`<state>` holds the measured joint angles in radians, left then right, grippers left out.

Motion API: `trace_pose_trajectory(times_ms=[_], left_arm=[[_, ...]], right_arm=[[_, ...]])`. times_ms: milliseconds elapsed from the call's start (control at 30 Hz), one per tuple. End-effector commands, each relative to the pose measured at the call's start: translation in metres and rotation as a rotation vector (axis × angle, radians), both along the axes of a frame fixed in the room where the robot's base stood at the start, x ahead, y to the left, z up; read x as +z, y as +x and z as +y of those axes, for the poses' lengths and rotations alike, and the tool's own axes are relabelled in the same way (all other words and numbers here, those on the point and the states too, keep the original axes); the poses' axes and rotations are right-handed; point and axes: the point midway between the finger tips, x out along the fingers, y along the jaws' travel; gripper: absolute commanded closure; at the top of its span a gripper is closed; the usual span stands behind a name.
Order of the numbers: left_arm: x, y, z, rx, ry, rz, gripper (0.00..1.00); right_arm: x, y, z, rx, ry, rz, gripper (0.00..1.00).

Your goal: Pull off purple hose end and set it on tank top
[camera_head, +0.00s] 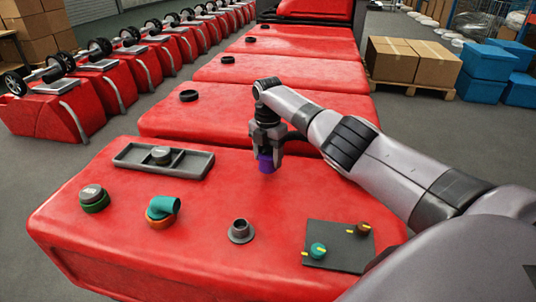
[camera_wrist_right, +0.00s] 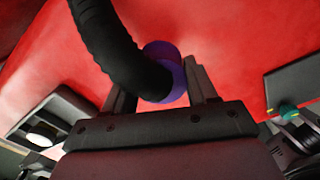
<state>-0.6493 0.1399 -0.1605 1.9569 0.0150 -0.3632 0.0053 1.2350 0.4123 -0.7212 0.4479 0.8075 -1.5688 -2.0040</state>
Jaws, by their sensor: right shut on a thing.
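My right gripper (camera_head: 266,143) is shut on the purple hose end (camera_head: 266,164), over the back part of the nearest red tank top (camera_head: 215,185). I cannot tell whether the hose end touches the tank top. In the right wrist view the purple hose end (camera_wrist_right: 162,57) sits between my two fingers (camera_wrist_right: 163,85), with a black ribbed hose (camera_wrist_right: 105,40) running from it. The grey flanged port (camera_head: 240,232) on the tank top stands uncovered, apart from the hose end. My left gripper is not in view.
The same top carries a grey tray (camera_head: 130,157), a green-ringed cap (camera_head: 93,199), a teal elbow on an orange ring (camera_head: 161,211), and a dark plate (camera_head: 337,244) with teal and brown valves. More red tanks stand behind. Clear red surface lies between the tray and the port.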

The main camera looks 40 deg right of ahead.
Motion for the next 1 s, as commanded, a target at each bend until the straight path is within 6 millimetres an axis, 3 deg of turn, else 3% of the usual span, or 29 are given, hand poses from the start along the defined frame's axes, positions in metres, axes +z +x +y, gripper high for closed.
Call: trace_pose_trajectory(times_ms=[700,1000], left_arm=[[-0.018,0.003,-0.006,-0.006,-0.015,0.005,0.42],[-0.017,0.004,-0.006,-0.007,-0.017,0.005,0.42]], right_arm=[[-0.031,0.0,0.0,0.001,0.0,0.0,0.79],[-0.034,0.0,0.0,0.001,0.0,0.0,0.79]])
